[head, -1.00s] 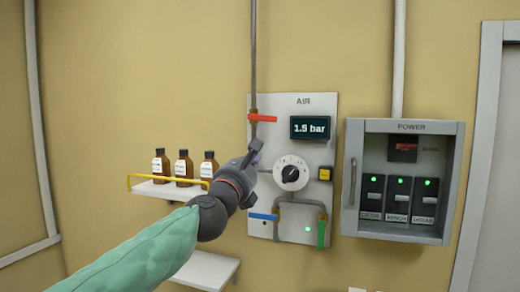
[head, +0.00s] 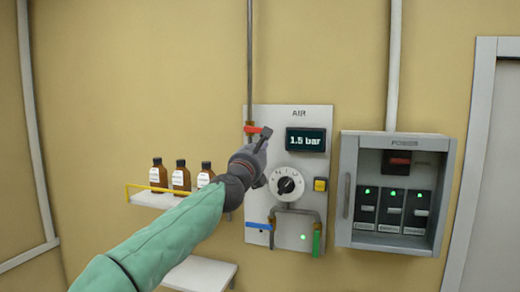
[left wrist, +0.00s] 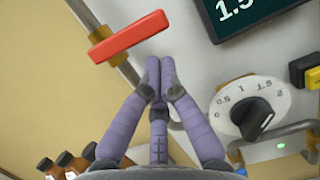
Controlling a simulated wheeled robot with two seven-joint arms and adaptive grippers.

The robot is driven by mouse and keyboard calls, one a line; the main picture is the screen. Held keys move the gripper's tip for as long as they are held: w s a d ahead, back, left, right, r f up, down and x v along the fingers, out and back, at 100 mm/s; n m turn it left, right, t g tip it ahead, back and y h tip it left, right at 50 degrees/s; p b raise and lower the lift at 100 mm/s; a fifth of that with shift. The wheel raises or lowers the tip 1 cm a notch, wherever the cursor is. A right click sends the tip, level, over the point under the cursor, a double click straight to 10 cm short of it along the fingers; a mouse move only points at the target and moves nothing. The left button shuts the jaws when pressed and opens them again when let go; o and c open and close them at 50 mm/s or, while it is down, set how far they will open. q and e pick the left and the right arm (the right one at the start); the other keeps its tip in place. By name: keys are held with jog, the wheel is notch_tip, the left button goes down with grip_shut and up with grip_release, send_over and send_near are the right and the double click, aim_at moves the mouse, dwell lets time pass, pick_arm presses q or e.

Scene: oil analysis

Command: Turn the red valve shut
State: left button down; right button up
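The red valve handle (head: 252,129) is on the thin vertical pipe at the upper left of the AIR panel (head: 318,113). It lies crosswise to the pipe in the head view. In the left wrist view the red handle (left wrist: 128,37) is just beyond my fingertips, with a small gap in the picture. My left gripper (head: 266,134) is at the handle's right end and overlaps it in the head view; contact cannot be told there. In the left wrist view my left gripper (left wrist: 158,68) has its fingertips together with nothing between them. My right gripper is out of view.
The panel also has a 1.5 bar display (head: 305,140), a dial (head: 287,185), a yellow button (head: 320,184), a blue handle (head: 259,226) and a green handle (head: 316,243). A power box (head: 393,140) is to the right. Brown bottles (head: 181,176) stand on a railed shelf left.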

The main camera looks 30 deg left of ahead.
pick_arm(q)
jog(key=shift+w+r, duration=0.25)
jog(key=shift+r, duration=0.05)
jog(key=shift+s, duration=0.15)
jog(key=shift+d+r+n+y+p, duration=0.2)
jog(key=shift+r+n+y+p, duration=0.1)
jog(key=shift+r+n+p, duration=0.55)
jog(key=shift+f, duration=0.1)
